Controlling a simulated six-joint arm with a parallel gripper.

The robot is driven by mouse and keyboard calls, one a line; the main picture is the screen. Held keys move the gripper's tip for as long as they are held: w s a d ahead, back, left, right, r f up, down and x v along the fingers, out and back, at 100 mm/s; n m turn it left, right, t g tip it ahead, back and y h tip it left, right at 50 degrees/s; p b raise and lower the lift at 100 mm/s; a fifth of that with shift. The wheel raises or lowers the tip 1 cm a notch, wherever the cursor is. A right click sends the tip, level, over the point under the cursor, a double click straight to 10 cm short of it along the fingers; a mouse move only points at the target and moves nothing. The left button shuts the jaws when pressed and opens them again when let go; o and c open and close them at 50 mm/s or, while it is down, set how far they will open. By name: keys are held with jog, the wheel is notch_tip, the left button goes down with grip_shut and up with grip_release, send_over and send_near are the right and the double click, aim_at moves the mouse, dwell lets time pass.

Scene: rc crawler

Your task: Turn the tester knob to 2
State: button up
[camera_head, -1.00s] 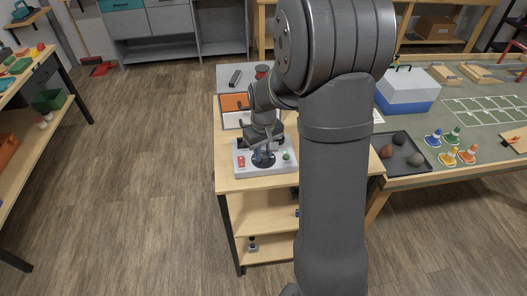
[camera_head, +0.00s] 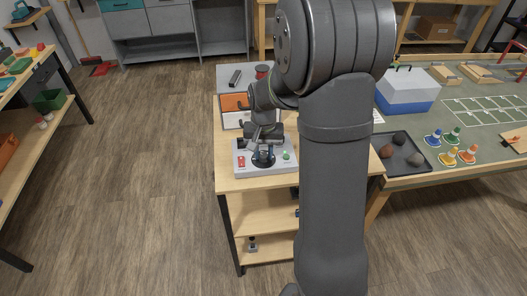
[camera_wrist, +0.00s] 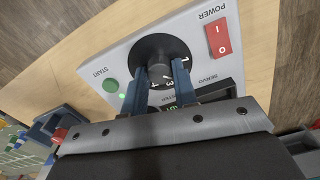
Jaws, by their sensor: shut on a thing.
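The tester (camera_head: 247,171) is a light grey box on the wooden stand. In the wrist view its panel (camera_wrist: 118,62) carries a round black dial with white numbers and a dark knob (camera_wrist: 158,72) at the centre. My gripper (camera_wrist: 160,70) is shut on the knob, one blue finger on each side. The head view shows my gripper (camera_head: 264,152) low over the dial, pointing down. The fingers hide part of the dial, and I cannot tell which number the knob points to. A small green-lit display shows partly between the fingers.
A red POWER switch (camera_wrist: 217,38) and a green START button (camera_wrist: 110,86) with a lit green lamp flank the dial. A dark tray (camera_head: 402,155) with round lumps lies on the bench to the right.

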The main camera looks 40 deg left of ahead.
aim_at(264, 155)
jog(key=shift+m, duration=0.7)
jog(key=o, duration=1)
notch_tip(264, 155, up, 18)
jog(key=shift+f, duration=0.25)
jog(key=shift+f, duration=0.15)
notch_tip(264, 155, down, 17)
jog(key=shift+f, duration=0.1)
dwell(0.5)
